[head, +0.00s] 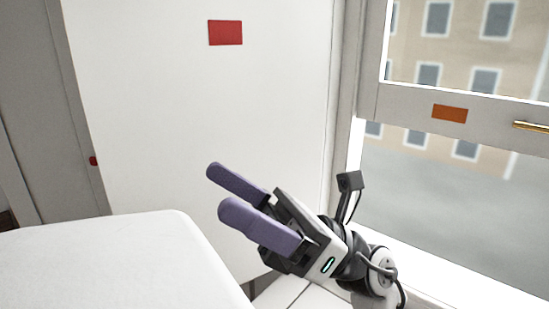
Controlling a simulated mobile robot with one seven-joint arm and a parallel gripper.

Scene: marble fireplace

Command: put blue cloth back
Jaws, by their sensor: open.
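My gripper (217,190) is in the head view, right of centre, with its two purple fingers apart and nothing between them. It points to the upper left, in front of a white panel. No blue cloth shows in this view.
A white surface (110,255) with a rounded corner stands at the lower left. A white panel (200,110) with a red rectangle (225,32) is behind my gripper. A window (460,210) with an orange rectangle (450,113) and a brass handle (530,126) is at the right.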

